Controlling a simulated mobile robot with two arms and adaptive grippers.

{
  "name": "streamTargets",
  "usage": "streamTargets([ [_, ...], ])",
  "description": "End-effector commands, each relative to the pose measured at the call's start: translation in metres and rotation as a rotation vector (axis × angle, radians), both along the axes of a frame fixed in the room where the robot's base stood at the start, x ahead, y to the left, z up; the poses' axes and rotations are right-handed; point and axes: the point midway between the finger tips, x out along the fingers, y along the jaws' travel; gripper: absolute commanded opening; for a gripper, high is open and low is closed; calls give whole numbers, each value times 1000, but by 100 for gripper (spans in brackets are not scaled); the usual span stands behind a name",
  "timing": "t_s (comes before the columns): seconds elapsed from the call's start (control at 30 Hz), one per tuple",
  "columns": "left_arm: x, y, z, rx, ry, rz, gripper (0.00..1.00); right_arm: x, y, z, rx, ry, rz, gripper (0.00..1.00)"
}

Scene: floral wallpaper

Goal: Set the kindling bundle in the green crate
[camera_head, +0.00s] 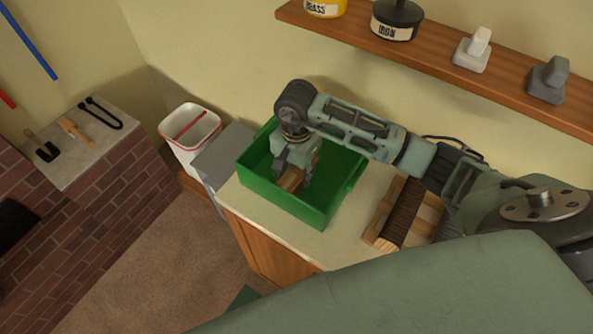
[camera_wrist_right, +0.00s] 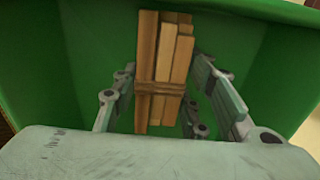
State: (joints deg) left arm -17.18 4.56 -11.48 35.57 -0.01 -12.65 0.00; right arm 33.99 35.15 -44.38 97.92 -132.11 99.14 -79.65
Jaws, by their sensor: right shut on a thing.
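The green crate (camera_head: 297,204) stands on the pale countertop in the middle of the head view, and its green walls fill the right wrist view (camera_wrist_right: 275,60). The kindling bundle (camera_head: 289,181) is inside the crate's walls. In the right wrist view it is several light wooden sticks (camera_wrist_right: 165,60) with a brown band around them. My right gripper (camera_head: 297,176) reaches down into the crate and is shut on the bundle, with fingers on both sides of it. I cannot tell whether the bundle touches the crate floor. My left gripper is not in view.
A wooden rack with a dark ribbed roll (camera_head: 404,214) lies right of the crate. A white bin with a red rim (camera_head: 190,128) stands to the left. A shelf (camera_head: 430,65) with weights and pots runs above. A brick hearth with tools (camera_head: 85,140) is far left.

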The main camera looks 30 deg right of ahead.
Motion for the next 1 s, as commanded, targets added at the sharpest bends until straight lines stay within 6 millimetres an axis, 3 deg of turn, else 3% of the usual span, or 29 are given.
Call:
streamTargets([
  [0.03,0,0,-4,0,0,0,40,0,0,-3,0,-1,0,9],
  [0.07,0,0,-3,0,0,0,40,0,0,-3,0,-1,0,41],
  [0.27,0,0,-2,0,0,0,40,0,0,-2,0,0,0,58],
  [0.7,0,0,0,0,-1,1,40,1,0,5,0,-2,0,59],
  [1.0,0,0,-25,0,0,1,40,2,0,64,0,-7,1,59],
])
